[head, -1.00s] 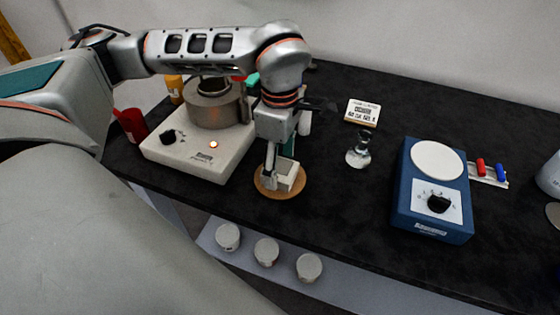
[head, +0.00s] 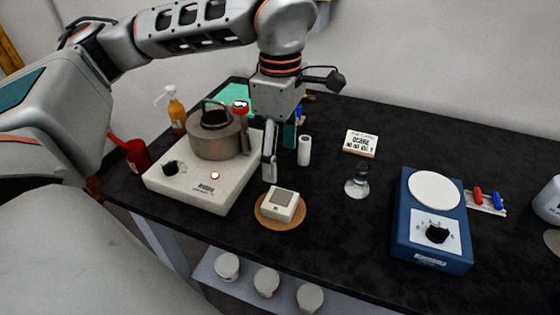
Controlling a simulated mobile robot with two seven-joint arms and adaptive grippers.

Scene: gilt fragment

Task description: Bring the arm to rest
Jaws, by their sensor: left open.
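My left arm comes in from the left across the top of the head view. Its gripper (head: 279,160) points down over the black bench, open and empty, beside the hotplate's right edge. Below it and apart from it, a small white device with a grey screen (head: 281,203) sits on a round cork mat (head: 266,218). My right gripper does not show.
A white hotplate (head: 196,189) with a lit lamp carries a metal kettle (head: 214,140). A white cylinder (head: 304,151), a glass piece (head: 357,185), a sign card (head: 361,142) and a blue stirrer (head: 430,247) stand to the right. Jars (head: 266,281) sit on a lower shelf.

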